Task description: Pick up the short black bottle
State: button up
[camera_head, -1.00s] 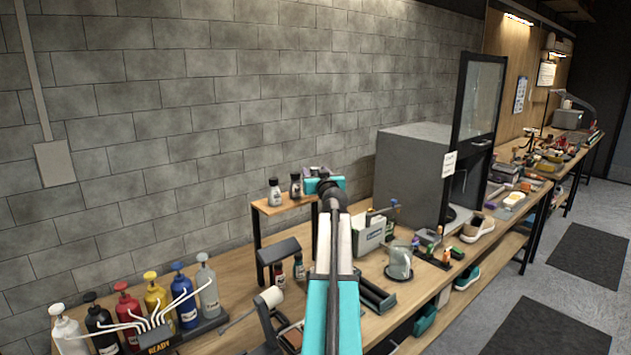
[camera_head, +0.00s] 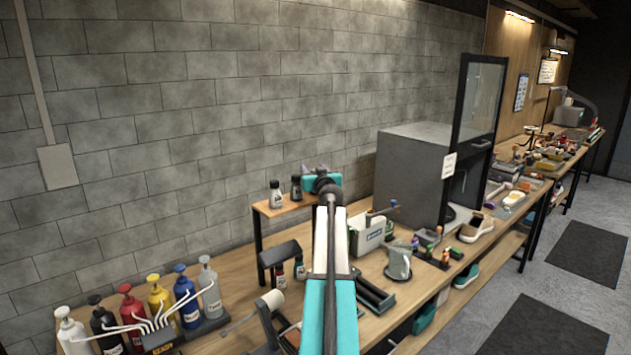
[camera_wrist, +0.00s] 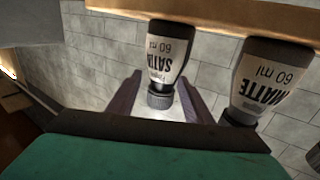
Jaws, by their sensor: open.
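My gripper (camera_head: 314,170) is open beside the SATIN bottle.
The MATTE bottle stands close beside. The grey brick wall (camera_head: 230,110) is just behind the shelf. Several pump bottles (camera_head: 187,305) stand at the left on the bench. A grey box cabinet (camera_head: 408,175) is to the right.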

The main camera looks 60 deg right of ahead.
jog(key=shift+w+d, duration=0.3)
jog(key=shift+c, duration=0.4)
grip_shut()
